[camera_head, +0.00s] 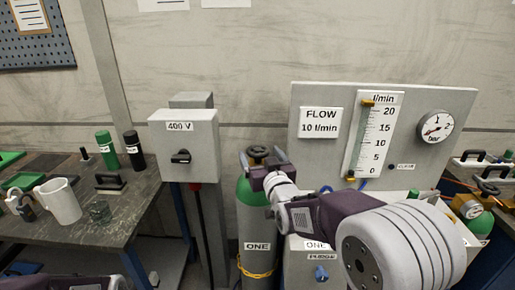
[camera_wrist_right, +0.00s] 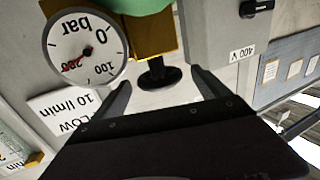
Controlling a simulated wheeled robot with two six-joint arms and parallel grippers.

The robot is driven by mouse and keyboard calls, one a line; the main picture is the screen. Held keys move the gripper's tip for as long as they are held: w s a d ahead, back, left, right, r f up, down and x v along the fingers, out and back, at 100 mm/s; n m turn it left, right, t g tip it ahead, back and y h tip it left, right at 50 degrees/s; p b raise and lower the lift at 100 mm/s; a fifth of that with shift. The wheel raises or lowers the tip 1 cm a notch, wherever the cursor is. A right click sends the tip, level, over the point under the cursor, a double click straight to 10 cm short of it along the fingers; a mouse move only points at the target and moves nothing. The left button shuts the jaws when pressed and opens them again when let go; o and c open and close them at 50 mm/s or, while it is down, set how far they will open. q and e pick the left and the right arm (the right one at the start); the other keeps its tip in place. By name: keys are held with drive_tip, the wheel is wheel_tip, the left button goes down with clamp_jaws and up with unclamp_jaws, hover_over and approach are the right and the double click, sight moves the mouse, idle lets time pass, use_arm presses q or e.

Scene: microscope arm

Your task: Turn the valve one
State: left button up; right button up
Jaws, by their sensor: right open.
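The green gas cylinder marked ONE (camera_head: 256,222) stands upright below my right arm in the head view. Its valve is a dark handwheel (camera_head: 258,151) on top. My right gripper (camera_head: 262,156) is open, with one finger to each side of the wheel in that view. In the right wrist view, which is upside down, the black wheel (camera_wrist_right: 157,77) sits on a brass fitting (camera_wrist_right: 153,38) between the open fingers (camera_wrist_right: 160,88). I see no finger contact with it. A round bar gauge (camera_wrist_right: 88,48) is beside the fitting. My left gripper's fingers are not in view.
A grey 400 V box (camera_head: 188,145) is left of the cylinder. A flow panel (camera_head: 440,95) with gauge stands behind my right arm. The left bench (camera_head: 110,228) holds a white mug (camera_head: 60,201) and bottles. Another valve wheel (camera_head: 487,188) is at far right.

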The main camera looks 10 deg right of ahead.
sight(255, 145)
drive_tip(key=w, duration=0.3)
drive_tip(key=shift+w, duration=0.25)
